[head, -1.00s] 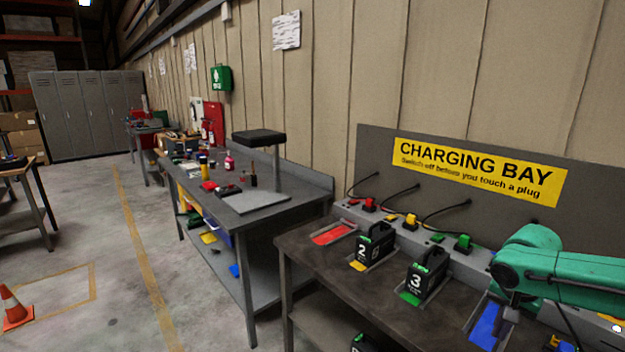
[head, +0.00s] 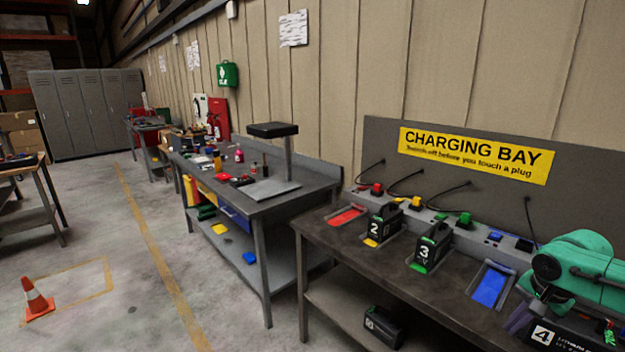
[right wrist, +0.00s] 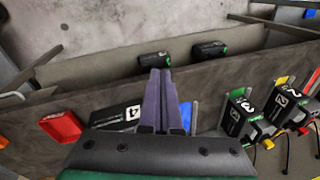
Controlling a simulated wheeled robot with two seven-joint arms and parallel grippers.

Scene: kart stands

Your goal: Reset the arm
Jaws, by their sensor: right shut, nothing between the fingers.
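My right arm (head: 575,262) is green and comes in at the right edge of the head view. My right gripper (right wrist: 160,85) shows at the middle of the right wrist view, its two purple fingers shut together with nothing between them. It also shows in the head view (head: 520,318), over the charging bench (head: 345,238). A black battery marked 4 (head: 545,334) lies below my right arm, beside the fingers. It also shows in the right wrist view (right wrist: 112,116), apparently left of the fingers; contact cannot be told. My left gripper is not in view.
Batteries 2 (head: 384,225) and 3 (head: 431,247) stand in slots on the bench; the red tray (head: 346,217) and blue tray (head: 489,286) are empty. Another battery (head: 384,326) is on the lower shelf. A cone (head: 36,298) stands on the open floor at left.

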